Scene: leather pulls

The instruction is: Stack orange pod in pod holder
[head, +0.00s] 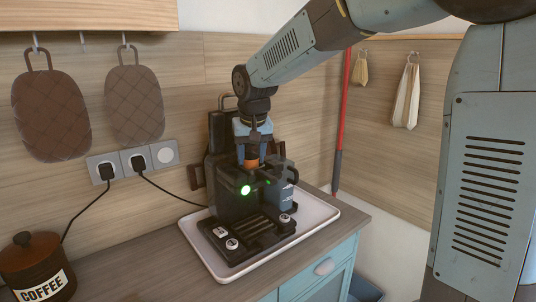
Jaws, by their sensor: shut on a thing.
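The orange pod (251,164) shows as a small orange band between my gripper and the dark coffee machine. My gripper (252,154) points down over the machine, shut on the pod. The dark coffee machine (232,202) stands on a pale tray, with a lit green-white light on its front. The pod is at the top of the machine's front part. The pod holder cannot be made out clearly there, and I cannot tell whether the pod touches it.
The pale tray (325,215) lies on the wooden counter (130,274). A blue-grey container (286,197) stands close to the machine's right side. A coffee jar (36,268) is at the front left. Two plugs with black cords are at the wall sockets (133,159). The left counter is mostly clear.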

